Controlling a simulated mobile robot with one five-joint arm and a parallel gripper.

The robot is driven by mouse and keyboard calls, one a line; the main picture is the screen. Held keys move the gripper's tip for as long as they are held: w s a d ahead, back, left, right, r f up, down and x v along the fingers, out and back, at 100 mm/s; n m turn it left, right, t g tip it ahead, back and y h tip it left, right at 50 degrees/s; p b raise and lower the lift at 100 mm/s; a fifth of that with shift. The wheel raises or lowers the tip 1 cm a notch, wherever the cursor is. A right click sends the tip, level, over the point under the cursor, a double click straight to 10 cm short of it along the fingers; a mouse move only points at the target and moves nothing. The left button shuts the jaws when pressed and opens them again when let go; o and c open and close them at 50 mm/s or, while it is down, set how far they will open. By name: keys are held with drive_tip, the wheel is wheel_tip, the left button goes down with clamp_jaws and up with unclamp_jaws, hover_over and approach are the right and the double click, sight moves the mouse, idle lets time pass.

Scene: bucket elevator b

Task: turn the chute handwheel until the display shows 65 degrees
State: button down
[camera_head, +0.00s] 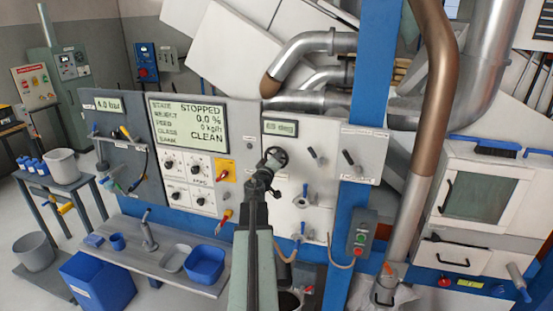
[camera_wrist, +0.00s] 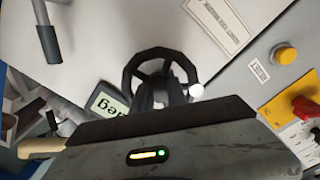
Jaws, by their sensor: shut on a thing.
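The chute handwheel (camera_head: 281,153) is a small black wheel on the light panel, just below the angle display (camera_head: 280,128). The display is small and appears to read "65 deg". My gripper (camera_head: 266,173) reaches up to the wheel from below. In the wrist view the wheel's black rim (camera_wrist: 160,53) and its white knob (camera_wrist: 196,90) show beyond my gripper (camera_wrist: 160,95), which is shut on the wheel. The knob is at the lower right of the rim there. The same display (camera_wrist: 112,106) is partly covered in the wrist view; only "deg" is readable.
A large status screen (camera_head: 188,122) reads STOPPED and CLEAN. Yellow-plated red switches (camera_head: 226,172) sit left of my arm. Black levers (camera_head: 348,158) stick out to the right. A blue post (camera_head: 372,90) and a green-and-red button box (camera_head: 361,238) stand farther right.

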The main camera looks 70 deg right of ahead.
idle(0.4)
drive_tip(key=c, duration=1.6)
unclamp_jaws()
drive_tip(key=shift+a, duration=0.1)
drive_tip(key=a, duration=0.7)
drive_tip(key=shift+s+a, duration=0.25)
drive_tip(key=shift+a, duration=0.1)
